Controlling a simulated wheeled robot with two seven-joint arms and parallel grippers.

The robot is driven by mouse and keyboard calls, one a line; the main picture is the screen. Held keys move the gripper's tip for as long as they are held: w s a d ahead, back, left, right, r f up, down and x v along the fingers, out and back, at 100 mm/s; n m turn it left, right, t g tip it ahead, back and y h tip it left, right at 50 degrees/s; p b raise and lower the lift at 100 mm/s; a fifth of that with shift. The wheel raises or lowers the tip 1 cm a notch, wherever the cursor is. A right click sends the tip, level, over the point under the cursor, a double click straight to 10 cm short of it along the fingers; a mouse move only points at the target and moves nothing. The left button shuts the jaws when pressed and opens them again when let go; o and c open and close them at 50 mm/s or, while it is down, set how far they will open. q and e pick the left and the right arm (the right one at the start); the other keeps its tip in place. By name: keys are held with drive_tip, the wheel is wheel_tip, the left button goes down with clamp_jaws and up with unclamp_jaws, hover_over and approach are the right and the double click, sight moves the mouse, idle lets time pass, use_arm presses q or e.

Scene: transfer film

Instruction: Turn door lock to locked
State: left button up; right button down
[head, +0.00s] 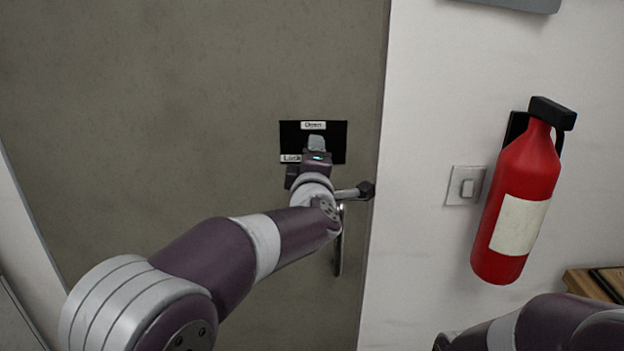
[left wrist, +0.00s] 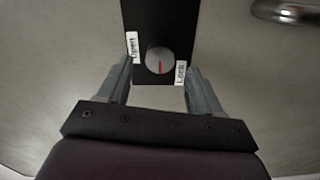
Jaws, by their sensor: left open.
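The black lock plate (head: 336,138) is on the grey door, with an "Open" label (head: 313,125) at its top and a "Lock" label (head: 291,158) at its lower left. In the left wrist view, the round grey knob (left wrist: 159,57) has a red mark pointing down the picture, with the "Open" label (left wrist: 132,46) at its left and the "Lock" label (left wrist: 180,72) at its right. My left gripper (head: 316,146) is at the plate and hides the knob in the head view. Its open fingers (left wrist: 160,74) lie either side of the knob; contact is unclear. My right gripper is out of view.
A metal door handle (head: 339,245) is just below the plate, close to my left wrist; it also shows in the left wrist view (left wrist: 290,11). A light switch (head: 466,187) and a red fire extinguisher (head: 519,195) are on the wall at right.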

use_arm(q)
drive_tip(key=s, duration=0.7)
drive_tip(key=shift+s+b, duration=0.2)
drive_tip(key=shift+b, duration=0.25)
drive_tip(key=s+d+f+m+g+h+p, duration=0.15)
drive_tip(key=s+f+m+g, duration=0.25)
drive_tip(key=f+m, duration=0.4)
drive_tip(key=s+d+f+m+g+h, duration=0.1)
drive_tip(key=s+f+m+g+h, duration=0.35)
drive_tip(key=f, duration=0.45)
drive_tip(key=s+a+f+m+g+y+p, duration=0.2)
drive_tip(key=s+a+f+g+y, duration=0.1)
drive_tip(key=s+a, duration=0.5)
drive_tip(key=s+a+f+m+g+y+p, duration=0.2)
drive_tip(key=s+a+f+g, duration=0.3)
drive_tip(key=s+a, duration=0.3)
drive_tip(key=a+f+y, duration=0.1)
drive_tip(key=a, duration=0.3)
drive_tip(key=shift+s+a, duration=0.3)
drive_tip(key=shift+s, duration=0.1)
